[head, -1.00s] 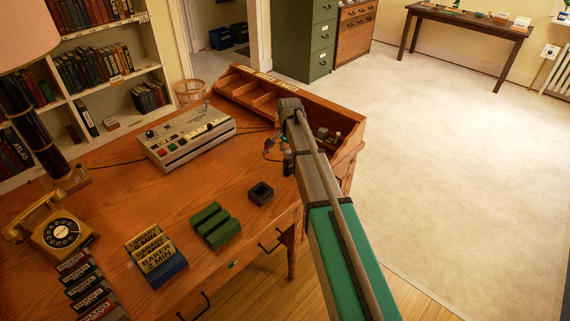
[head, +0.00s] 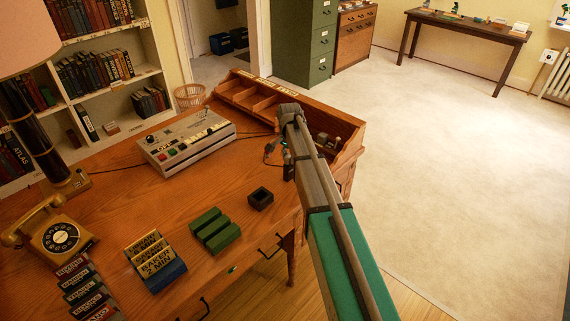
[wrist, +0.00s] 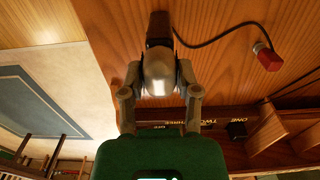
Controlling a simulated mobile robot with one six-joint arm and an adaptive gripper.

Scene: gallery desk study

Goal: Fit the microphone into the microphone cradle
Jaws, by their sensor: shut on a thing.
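My gripper (wrist: 158,80) is shut on the microphone (wrist: 159,72), a pale rounded body with a dark end, seen between the two fingers in the wrist view. It is held over the wooden desk; contact below cannot be told. In the head view my arm hides most of the gripper and the microphone, near the desk's right side. A small dark open square holder (head: 260,198) stands on the desk near its front edge, apart from my gripper. It may be the microphone cradle; no label on it is readable.
A wooden pigeonhole rack (head: 262,96) runs along the desk's far right side. A grey control console (head: 186,142), a green slotted block (head: 214,230), label cards (head: 154,258) and a telephone (head: 58,237) occupy the desk. A dark cable ends in a red plug (wrist: 267,58).

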